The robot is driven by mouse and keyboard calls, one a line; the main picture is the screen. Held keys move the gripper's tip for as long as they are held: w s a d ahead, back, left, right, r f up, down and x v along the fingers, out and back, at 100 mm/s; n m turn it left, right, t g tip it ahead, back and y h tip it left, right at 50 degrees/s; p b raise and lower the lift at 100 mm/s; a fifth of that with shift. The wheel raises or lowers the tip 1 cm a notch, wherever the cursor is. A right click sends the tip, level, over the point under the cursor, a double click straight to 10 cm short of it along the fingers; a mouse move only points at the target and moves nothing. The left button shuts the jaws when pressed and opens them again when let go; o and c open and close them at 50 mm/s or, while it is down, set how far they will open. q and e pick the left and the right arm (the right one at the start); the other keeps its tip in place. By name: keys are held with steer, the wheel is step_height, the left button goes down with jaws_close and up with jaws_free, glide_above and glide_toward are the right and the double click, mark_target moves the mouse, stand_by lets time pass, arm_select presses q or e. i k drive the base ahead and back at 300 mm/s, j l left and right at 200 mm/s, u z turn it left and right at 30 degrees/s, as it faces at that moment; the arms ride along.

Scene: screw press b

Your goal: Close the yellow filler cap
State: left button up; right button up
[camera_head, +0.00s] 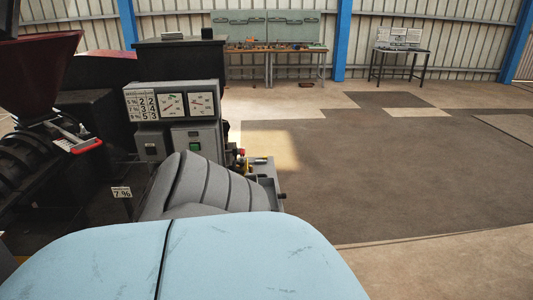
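A small yellow part (243,167) shows beside a red knob (240,152) at the right side of the press, behind the grey ribbed motor housing (205,185). It is too small to tell whether it is the yellow filler cap, or whether it is open or closed. The housing hides part of that area. Neither of my grippers is in view.
A light blue, scuffed, rounded cover (230,260) fills the bottom foreground. A grey control box with gauges (172,102) stands behind the motor. A dark red hopper (38,72) is at left. Open floor (400,165) lies to the right; workbenches (275,50) stand at the back wall.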

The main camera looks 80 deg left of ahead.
mark_target(244, 168)
steer(key=u, duration=2.75)
